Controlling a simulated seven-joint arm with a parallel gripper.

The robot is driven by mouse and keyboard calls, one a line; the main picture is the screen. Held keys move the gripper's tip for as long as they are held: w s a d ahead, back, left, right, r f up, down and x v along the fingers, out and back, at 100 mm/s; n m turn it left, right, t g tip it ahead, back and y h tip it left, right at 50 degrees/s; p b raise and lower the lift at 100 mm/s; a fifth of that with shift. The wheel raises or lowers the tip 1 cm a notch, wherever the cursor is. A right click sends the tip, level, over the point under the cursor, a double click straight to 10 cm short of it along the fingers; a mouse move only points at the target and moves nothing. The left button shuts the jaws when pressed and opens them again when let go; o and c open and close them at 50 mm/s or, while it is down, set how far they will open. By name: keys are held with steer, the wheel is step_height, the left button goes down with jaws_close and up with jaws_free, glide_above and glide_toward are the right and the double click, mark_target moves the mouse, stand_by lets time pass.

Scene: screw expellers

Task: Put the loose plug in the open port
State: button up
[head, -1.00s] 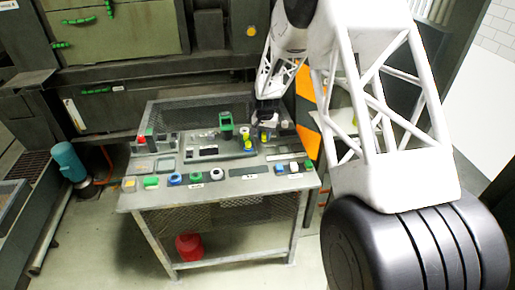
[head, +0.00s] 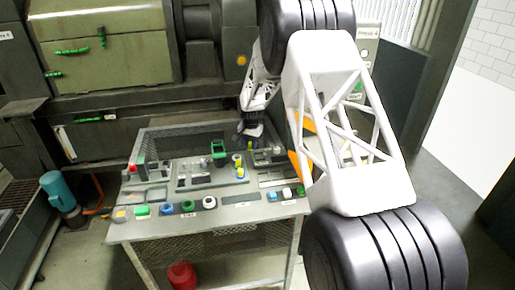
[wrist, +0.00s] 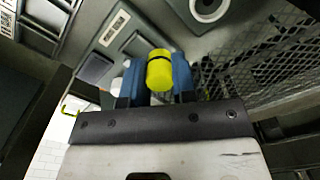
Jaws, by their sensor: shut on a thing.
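A yellow plug with a dark band (wrist: 160,70) is held between the two blue fingers of my gripper (wrist: 154,76) in the wrist view. In the head view, my gripper (head: 249,137) is over the back right part of the console, with the yellow plug (head: 250,146) below it. The plug appears raised above the panel. Other yellow parts (head: 240,171) stand on the panel just left of it. A pale ring with a dark centre (wrist: 208,8) shows at the top of the wrist view; I cannot tell whether it is the open port.
The console (head: 240,213) carries several coloured buttons along its front edge. A green upright frame (head: 219,152) stands left of my gripper. Mesh panels surround the console. A red container (head: 182,276) sits below, and a teal cylinder (head: 57,190) stands at left.

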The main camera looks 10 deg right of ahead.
steer(key=a+r+m, duration=0.2)
steer(key=a, duration=0.4)
steer(key=shift+w+a+m, duration=0.2)
steer(key=shift+w+m, duration=0.2)
steer(key=shift+w, duration=0.05)
steer(key=shift+f, duration=0.1)
steer(key=shift+f, duration=2.3)
steer(key=shift+f, duration=1.15)
stand_by(2.1)
steer(key=o, duration=1)
steer(key=shift+s, duration=0.1)
steer(key=shift+f, duration=0.1)
